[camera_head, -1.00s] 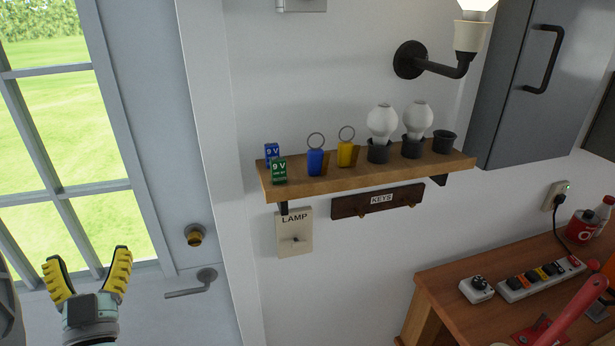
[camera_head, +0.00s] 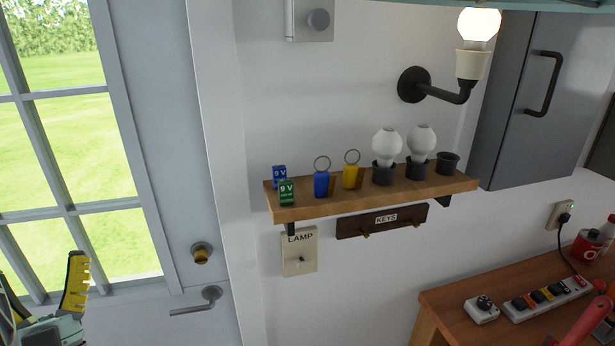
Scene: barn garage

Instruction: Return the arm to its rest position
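My gripper (camera_head: 38,290) is at the lower left edge of the head view, in front of the windowed door. One yellow-padded finger stands upright and the other is partly cut off at the left edge. The fingers are spread apart, and nothing shows between them. The gripper is well left of the wooden shelf (camera_head: 400,197) and touches nothing that I can see.
The shelf holds batteries (camera_head: 287,193), key fobs (camera_head: 321,184), bulbs (camera_head: 387,143) and an empty black holder (camera_head: 448,163). A lit wall lamp (camera_head: 478,27), grey cabinet (camera_head: 525,100), door handle (camera_head: 198,302) and workbench (camera_head: 450,302) surround it.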

